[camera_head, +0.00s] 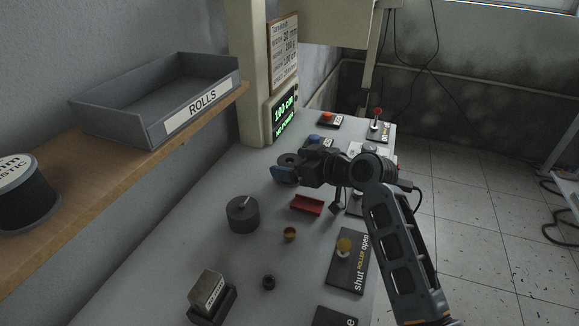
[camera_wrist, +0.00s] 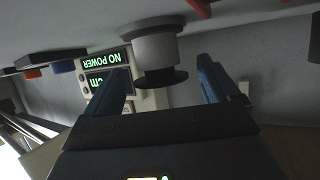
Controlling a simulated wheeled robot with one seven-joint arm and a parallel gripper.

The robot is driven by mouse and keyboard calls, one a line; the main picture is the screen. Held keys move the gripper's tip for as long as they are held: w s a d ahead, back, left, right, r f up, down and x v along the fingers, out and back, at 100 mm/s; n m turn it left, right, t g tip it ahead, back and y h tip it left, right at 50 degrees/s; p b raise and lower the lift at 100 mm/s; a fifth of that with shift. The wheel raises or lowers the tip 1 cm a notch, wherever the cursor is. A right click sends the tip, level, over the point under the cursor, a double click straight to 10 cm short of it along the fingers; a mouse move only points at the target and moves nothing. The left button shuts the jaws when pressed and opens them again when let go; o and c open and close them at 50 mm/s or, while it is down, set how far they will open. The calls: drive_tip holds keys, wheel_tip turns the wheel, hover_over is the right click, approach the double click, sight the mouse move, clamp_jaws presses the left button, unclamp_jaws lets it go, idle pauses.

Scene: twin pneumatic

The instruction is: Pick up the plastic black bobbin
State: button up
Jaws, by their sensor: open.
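A black-wound bobbin (camera_head: 26,198) stands on the wooden shelf at the left edge of the head view, its pale top label partly cut off and ending in "STIC". My gripper (camera_head: 286,174) is far from it, over the table. A different spool (camera_head: 289,159), with dark flanges, stands at my gripper's tip. In the wrist view this spool (camera_wrist: 158,48) shows a light grey core and appears between my two open blue fingers (camera_wrist: 162,75). I cannot tell whether either finger touches it.
A grey ROLLS tray (camera_head: 160,105) sits on the shelf (camera_head: 110,192). A display (camera_head: 285,113) reads NO POWER.

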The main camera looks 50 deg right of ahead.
drive_tip(key=c, duration=1.1)
